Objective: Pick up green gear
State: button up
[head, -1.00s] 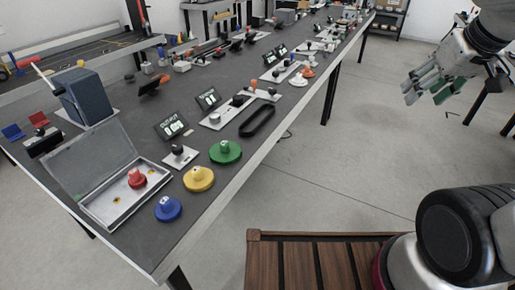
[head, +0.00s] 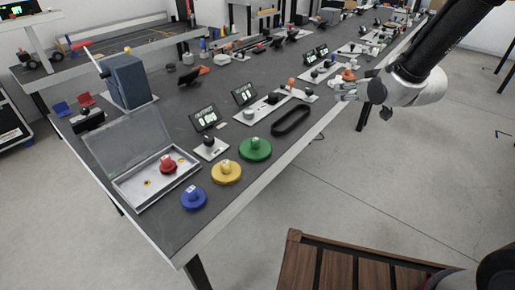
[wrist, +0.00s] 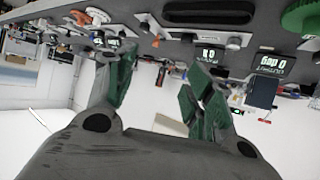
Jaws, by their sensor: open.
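The green gear (head: 255,149) lies flat on the dark table, behind and to the right of the yellow gear, with a light knob on top. Part of it shows at the top right corner of the wrist view (wrist: 302,16). My gripper (head: 350,90) is out past the table's right edge, well to the right of and farther back than the green gear. In the wrist view my gripper (wrist: 160,95) has its green-padded fingers spread apart with nothing between them.
A yellow gear (head: 227,172) and a blue gear (head: 193,198) lie near the green one. A red gear (head: 168,165) sits in an open metal box (head: 128,190). A black oval belt (head: 291,120) lies behind the green gear. Small displays (head: 205,117) stand nearby.

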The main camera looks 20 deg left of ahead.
jog(key=s+a+f+n+y, duration=0.2)
jog(key=a+f+y, duration=0.1)
jog(key=a+f, duration=0.55)
jog(key=n+y, duration=0.3)
jog(key=y, duration=0.2)
send_near(258, 142)
jog(key=w+a, duration=0.2)
jog(key=w, duration=0.1)
jog(key=shift+w+a+r, duration=0.15)
jog(key=shift+w+a, duration=0.1)
jog(key=shift+w, duration=0.1)
jog(key=shift+s+a, duration=0.1)
jog(key=shift+s, duration=0.25)
jog(key=shift+a+y, duration=0.3)
jog(key=x, duration=0.7)
jog(key=shift+s+a+f, duration=0.15)
jog(key=shift+a+f, duration=0.05)
jog(key=shift+f, duration=0.15)
grip_shut()
